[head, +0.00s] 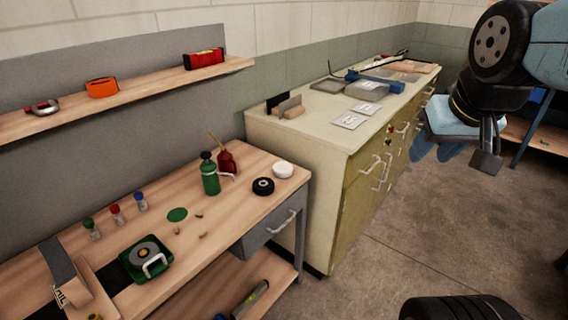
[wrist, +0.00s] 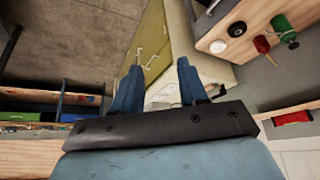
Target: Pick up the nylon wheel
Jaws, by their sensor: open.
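Two small round pieces sit side by side at the right end of the wooden workbench (head: 225,222): a white disc (head: 283,171) and a black wheel with a pale centre (head: 263,186). I cannot tell for sure which is the nylon wheel. Both also show at the upper right of the wrist view, the white disc (wrist: 218,46) and the black wheel (wrist: 237,29). My gripper (wrist: 160,65) has its two blue fingers apart with nothing between them. In the head view it hangs at the right, over the floor side of the cabinet, well away from the bench.
A green bottle (head: 210,176) and red oil can (head: 226,162) stand left of the round pieces. A green tray (head: 133,272) holds a disc tool. A cream cabinet (head: 300,140) adjoins the bench, with flat items on top. A shelf (head: 130,95) runs above the bench.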

